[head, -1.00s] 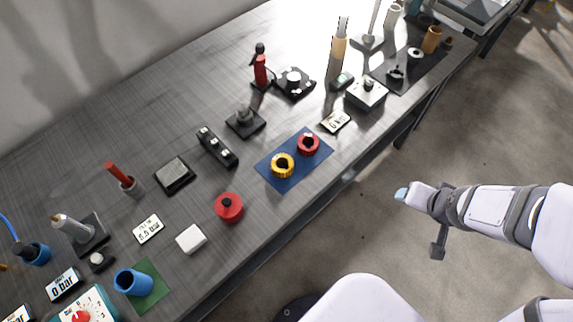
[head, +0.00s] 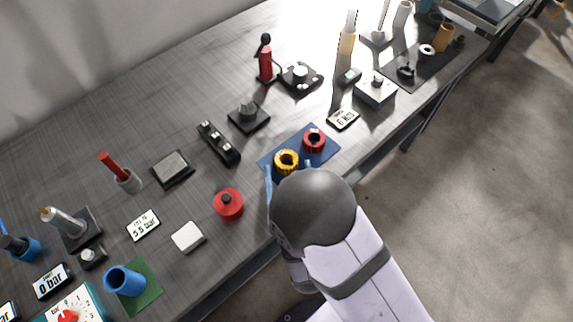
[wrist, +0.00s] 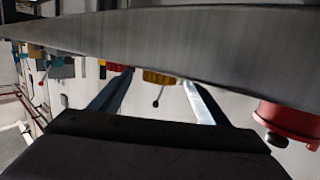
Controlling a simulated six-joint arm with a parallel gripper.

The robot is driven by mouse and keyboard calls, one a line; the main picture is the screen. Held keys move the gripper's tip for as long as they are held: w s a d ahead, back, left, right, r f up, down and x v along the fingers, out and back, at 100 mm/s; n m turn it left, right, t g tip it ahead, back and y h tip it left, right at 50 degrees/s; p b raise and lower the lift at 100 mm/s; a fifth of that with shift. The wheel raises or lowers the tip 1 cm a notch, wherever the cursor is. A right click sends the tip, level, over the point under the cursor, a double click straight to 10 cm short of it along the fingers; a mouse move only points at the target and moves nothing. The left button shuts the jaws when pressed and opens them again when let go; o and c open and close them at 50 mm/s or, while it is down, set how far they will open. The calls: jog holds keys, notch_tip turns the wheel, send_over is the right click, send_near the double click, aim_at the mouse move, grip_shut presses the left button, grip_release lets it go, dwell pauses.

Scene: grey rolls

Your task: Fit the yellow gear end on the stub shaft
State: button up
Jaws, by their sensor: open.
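The yellow gear end (head: 286,158) sits on a blue mat (head: 325,158) near the table's front edge, beside a red gear-like part (head: 314,138). My gripper (head: 288,173) is open, its two fingers reaching to either side of the yellow gear from the front, with nothing held. In the wrist view, which is upside down, the yellow gear (wrist: 158,78) lies between and beyond the open fingers (wrist: 152,98). A short upright stub on a black square base (head: 248,115), which looks like the stub shaft, stands bare behind the mat. My wrist hides the mat's front part.
A red round knobbed part (head: 228,204) stands left of my gripper. A black strip with several knobs (head: 218,143) lies left of the stub base. A red figure-like item (head: 266,60) and a black fixture (head: 301,77) stand behind. Bare tabletop lies between.

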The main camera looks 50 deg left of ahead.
aim_at(287, 167)
jog(key=shift+s+d+f, duration=0.2)
jog(key=shift+d+f, duration=0.05)
jog(key=shift+p+x, duration=0.55)
jog(key=shift+x, duration=2)
jog(key=shift+r, duration=0.1)
jog(key=shift+c, duration=0.2)
jog(key=c, duration=1.4)
jog(key=shift+o, duration=0.2)
jog(key=shift+r, duration=0.2)
notch_tip(287, 167, up, 10)
